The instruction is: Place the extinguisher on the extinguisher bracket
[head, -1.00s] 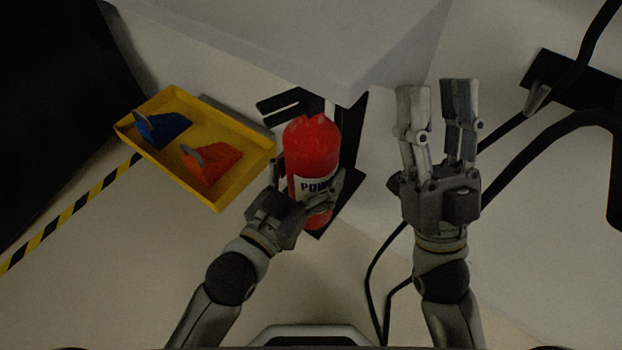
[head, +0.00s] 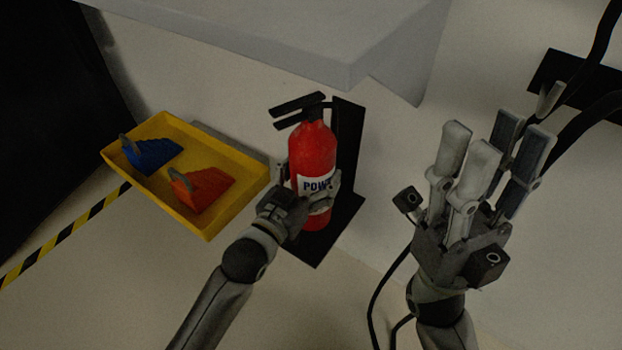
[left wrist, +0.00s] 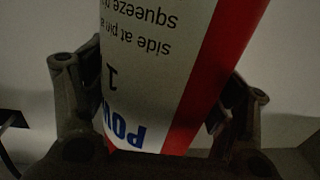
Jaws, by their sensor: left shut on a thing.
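The red extinguisher (head: 312,150) with a black handle and a white label stands roughly upright in the middle of the head view. My left gripper (head: 306,188) is shut around its lower body. In the left wrist view the label (left wrist: 150,75) fills the space between the fingers. The black extinguisher bracket (head: 347,145), an upright back plate with a flat base (head: 318,247), is right behind and under the extinguisher. I cannot tell whether the extinguisher's bottom touches the base. My right gripper (head: 500,140) is raised at the right, empty, its fingers open.
A yellow tray (head: 225,212) with a blue (head: 152,153) and an orange (head: 203,186) item is left of the extinguisher. A grey overhanging panel (head: 290,40) is above. Black cables (head: 580,120) and a black wall plate (head: 560,75) are at the right.

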